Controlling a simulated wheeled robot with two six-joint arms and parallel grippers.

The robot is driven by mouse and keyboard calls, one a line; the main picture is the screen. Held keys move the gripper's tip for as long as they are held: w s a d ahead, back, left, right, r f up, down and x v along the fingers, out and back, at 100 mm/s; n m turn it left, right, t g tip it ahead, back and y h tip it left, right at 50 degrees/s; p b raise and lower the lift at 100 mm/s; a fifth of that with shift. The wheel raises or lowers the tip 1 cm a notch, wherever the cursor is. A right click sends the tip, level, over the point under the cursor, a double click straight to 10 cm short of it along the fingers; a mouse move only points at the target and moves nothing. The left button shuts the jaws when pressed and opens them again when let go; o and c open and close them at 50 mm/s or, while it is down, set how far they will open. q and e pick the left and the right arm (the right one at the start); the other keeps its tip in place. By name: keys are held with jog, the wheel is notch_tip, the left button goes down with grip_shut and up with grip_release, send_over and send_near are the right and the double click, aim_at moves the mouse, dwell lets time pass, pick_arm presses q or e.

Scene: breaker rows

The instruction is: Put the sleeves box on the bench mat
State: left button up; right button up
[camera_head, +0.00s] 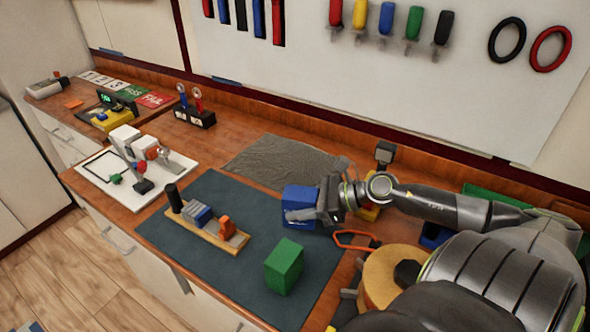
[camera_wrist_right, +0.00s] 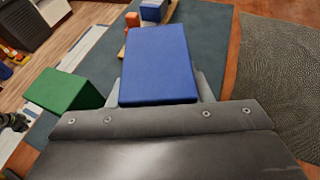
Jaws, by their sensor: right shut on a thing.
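My right gripper (camera_head: 322,200) is shut on a blue box (camera_head: 297,198), which also shows between the fingers in the right wrist view (camera_wrist_right: 160,62). No label on it can be read. The box is at the right back edge of the dark blue-grey bench mat (camera_head: 200,258); I cannot tell whether it touches the mat. A green box (camera_head: 284,266) stands on the mat nearer the front, and shows left of the gripper in the wrist view (camera_wrist_right: 64,92). Which box holds sleeves is not marked. My left gripper is not in view.
A wooden board (camera_head: 205,233) with a black post, a grey-blue block and an orange part lies on the mat. A grey textured cloth (camera_head: 285,162) lies behind. An orange-handled tool (camera_head: 355,240) and a round tan spool (camera_head: 385,283) are at the right. The mat's front left is clear.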

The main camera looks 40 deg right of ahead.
jog(key=shift+f, duration=2.4)
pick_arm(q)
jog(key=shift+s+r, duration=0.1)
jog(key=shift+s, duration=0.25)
pick_arm(e)
jog(key=shift+f, duration=0.2)
jog(key=o, duration=1.2)
jog(key=shift+r, duration=0.15)
